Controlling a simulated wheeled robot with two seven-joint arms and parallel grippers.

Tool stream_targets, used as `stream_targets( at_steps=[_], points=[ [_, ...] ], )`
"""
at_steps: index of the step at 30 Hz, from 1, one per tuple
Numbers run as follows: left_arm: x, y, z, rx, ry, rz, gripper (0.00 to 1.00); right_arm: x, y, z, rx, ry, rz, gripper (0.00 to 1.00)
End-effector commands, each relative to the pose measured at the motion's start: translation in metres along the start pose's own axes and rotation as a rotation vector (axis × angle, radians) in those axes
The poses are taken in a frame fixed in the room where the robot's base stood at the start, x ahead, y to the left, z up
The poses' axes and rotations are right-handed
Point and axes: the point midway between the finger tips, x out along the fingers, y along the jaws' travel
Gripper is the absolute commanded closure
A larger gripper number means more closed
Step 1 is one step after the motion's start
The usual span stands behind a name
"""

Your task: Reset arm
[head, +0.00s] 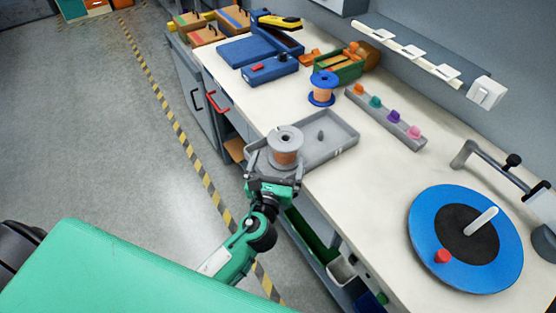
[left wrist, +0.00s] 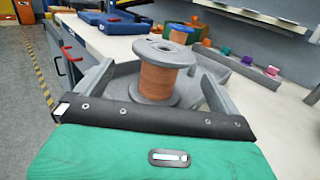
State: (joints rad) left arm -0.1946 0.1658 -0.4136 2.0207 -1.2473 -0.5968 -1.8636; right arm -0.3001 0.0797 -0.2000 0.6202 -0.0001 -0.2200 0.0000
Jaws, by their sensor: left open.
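My left gripper (head: 272,158) is at the front edge of the workbench, by a grey tray (head: 335,147). In the left wrist view its two grey fingers (left wrist: 155,92) stand wide apart. A grey spool wound with copper wire (head: 286,147) stands upright at the tray's left part. It also shows in the left wrist view (left wrist: 160,75), between and just beyond the open fingers, with gaps on both sides. The spool's lower front is partly hidden by the gripper in the head view. My right gripper is in neither view.
A blue spool with copper wire (head: 323,88) stands behind the tray. A grey rack with coloured pegs (head: 385,118) lies to its right. A blue turntable disc (head: 420,235) is at the right. Blue boxes (head: 246,50) are at the back left. Bench surface (head: 355,200) right of the tray is clear.

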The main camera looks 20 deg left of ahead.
Motion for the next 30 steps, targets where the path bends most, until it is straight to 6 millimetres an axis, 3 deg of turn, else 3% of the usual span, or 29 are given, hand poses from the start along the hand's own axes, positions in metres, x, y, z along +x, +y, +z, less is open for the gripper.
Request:
stream_targets(
  at_steps=[7, 11, 14, 20, 24, 30],
  points=[
    [0.0, 0.0, 0.0, -0.004, 0.0, 0.001, 0.0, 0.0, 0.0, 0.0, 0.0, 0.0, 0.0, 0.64],
    [-0.003, 0.009, -0.002, -0.099, 0.027, 0.033, 0.0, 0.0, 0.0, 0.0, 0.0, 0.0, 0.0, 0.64],
    [-0.012, 0.026, -0.009, -0.29, 0.08, 0.101, 0.0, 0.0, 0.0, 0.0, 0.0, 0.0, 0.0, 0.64],
    [-0.044, 0.068, -0.035, -0.843, 0.212, 0.338, 0.0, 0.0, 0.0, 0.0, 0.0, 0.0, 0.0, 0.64],
    [-0.078, 0.09, -0.057, -1.25, 0.287, 0.561, 0.0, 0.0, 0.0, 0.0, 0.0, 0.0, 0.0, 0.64],
    [-0.138, 0.103, -0.081, -1.778, 0.347, 0.954, 0.0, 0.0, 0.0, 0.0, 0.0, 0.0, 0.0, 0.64]
  ],
)
